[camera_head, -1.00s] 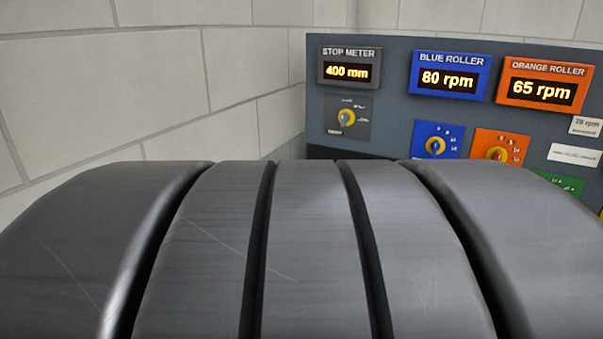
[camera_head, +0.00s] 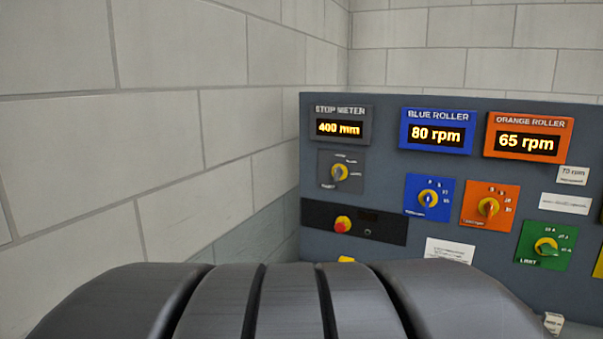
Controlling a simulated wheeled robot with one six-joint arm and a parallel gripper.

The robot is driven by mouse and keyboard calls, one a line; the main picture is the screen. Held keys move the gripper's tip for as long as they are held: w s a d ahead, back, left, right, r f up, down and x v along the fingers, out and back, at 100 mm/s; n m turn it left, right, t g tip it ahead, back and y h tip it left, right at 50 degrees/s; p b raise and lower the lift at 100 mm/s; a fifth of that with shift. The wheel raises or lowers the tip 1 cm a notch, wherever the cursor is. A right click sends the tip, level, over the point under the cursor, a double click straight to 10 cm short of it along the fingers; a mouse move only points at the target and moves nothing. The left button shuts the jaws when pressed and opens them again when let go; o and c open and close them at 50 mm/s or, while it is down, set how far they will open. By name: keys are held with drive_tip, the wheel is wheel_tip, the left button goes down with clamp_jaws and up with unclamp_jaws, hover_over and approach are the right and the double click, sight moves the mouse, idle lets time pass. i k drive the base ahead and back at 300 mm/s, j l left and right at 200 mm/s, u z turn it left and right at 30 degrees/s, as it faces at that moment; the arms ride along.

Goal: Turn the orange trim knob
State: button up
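My gripper is not in view. Nothing covers the orange knob.
The blue knob (camera_head: 428,198) is close on the left, under a display (camera_head: 436,131) reading 80 rpm. A green knob (camera_head: 546,246) is lower right. A block wall (camera_head: 150,120) borders the panel's left.

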sight(489, 207)
drive_tip(key=z, duration=1.45)
